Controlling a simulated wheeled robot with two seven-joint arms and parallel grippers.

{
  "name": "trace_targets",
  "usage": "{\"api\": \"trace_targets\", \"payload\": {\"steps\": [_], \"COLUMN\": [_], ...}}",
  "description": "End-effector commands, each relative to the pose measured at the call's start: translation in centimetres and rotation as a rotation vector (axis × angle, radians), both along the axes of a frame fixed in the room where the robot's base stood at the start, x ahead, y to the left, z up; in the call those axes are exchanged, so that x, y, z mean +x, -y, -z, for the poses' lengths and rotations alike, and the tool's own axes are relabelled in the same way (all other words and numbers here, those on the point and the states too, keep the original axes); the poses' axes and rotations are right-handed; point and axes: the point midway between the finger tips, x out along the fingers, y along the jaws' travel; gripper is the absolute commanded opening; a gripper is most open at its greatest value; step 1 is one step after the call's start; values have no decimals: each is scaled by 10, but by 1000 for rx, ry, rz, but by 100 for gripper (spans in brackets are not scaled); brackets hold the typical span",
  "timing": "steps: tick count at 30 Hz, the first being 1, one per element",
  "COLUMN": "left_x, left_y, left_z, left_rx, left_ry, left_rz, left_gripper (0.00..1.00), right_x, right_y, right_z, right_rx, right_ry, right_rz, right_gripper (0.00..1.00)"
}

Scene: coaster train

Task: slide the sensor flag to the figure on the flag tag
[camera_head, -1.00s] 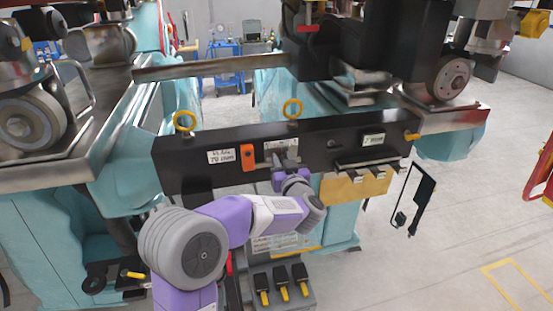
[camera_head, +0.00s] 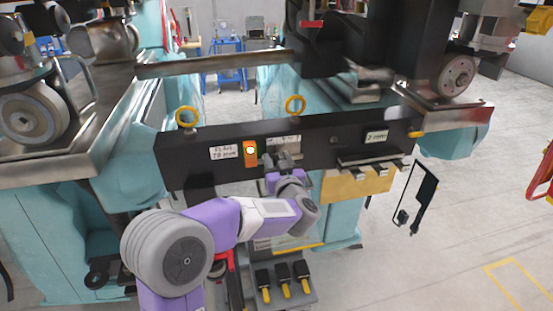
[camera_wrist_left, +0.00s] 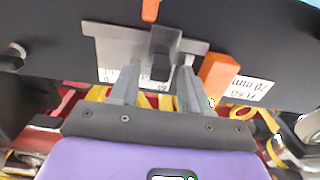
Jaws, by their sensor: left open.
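The flag tag (camera_head: 224,152) is a white label on the black beam (camera_head: 205,178); it seems to read "FLAG 70 mm" and also shows in the wrist view (camera_wrist_left: 250,88). Beside it is an orange sensor block (camera_head: 250,147) with a lit spot, also in the wrist view (camera_wrist_left: 218,73). A dark grey tab on a grey plate, apparently the sensor flag (camera_wrist_left: 164,42), sits close to the orange block. My left gripper (camera_head: 282,160) is at the beam; in the wrist view its fingers (camera_wrist_left: 157,78) are apart, with the tab between or just beyond them. Contact is unclear. My right gripper is out of view.
Pedals (camera_head: 283,276) lie below my forearm. Open floor is at the right.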

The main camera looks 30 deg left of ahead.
Motion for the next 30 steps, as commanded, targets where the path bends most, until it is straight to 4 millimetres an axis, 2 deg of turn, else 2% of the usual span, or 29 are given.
{"api": "trace_targets", "payload": {"steps": [6, 12, 30], "left_x": [-30, -46, -49], "left_y": [26, 39, 41], "left_z": [1, 0, 0], "left_rx": [1, 1, 1], "left_ry": [1, 1, 1], "left_rz": [5, 2, 1], "left_gripper": [47, 47, 47], "right_x": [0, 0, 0], "right_y": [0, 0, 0], "right_z": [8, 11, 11], "right_rx": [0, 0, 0], "right_ry": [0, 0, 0], "right_rz": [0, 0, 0], "right_gripper": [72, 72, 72]}}
